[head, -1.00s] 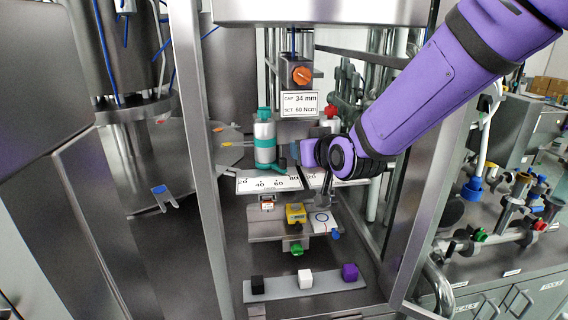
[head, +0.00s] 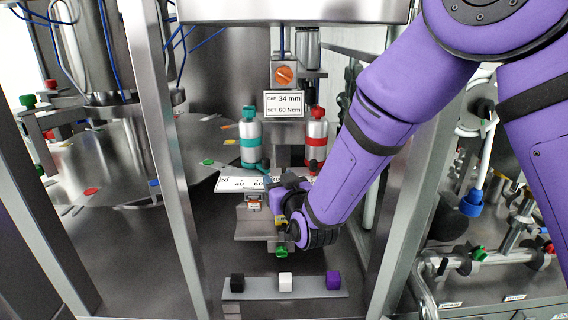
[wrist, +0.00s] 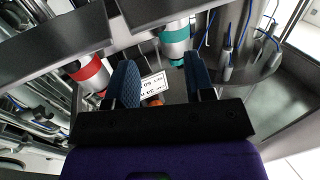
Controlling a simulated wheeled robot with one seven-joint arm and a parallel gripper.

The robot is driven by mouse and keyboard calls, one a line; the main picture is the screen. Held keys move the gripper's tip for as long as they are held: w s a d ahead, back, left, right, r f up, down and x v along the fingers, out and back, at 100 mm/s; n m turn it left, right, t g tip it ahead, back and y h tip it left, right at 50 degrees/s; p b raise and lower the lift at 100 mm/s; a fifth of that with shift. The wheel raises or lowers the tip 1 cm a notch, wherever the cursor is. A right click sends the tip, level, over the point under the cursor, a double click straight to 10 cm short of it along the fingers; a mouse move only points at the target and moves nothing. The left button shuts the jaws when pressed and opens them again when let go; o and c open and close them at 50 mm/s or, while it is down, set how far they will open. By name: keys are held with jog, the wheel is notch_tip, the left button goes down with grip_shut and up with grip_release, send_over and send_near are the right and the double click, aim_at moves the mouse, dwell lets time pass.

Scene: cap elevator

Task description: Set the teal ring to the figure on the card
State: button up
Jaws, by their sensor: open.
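The teal ring (head: 250,142) is a band around the left silver cylinder, above a white scale plate (head: 232,184) marked 20, 40, 60. A teal piece sticks out low beside it. The card (head: 284,104) reads CAP 34 mm, SET 60 Ncm. My gripper (head: 275,185) is in front of the scale, below and right of the teal ring, and hides part of the scale. In the wrist view my gripper's blue fingers (wrist: 160,85) are apart with nothing held between them. The teal ring (wrist: 176,36) shows there between and beyond the fingers, and the card (wrist: 152,83) looks upside down.
A similar cylinder with a red ring (head: 317,142) stands to the right, close to my arm. An orange knob (head: 285,75) is above the card. A grey strip (head: 260,294) with black, white and purple cubes lies below. Metal posts stand on both sides.

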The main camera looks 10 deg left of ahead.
aim_at(267, 164)
jog(key=x, duration=1)
jog(key=shift+w+a, duration=0.1)
jog(key=shift+w, duration=0.25)
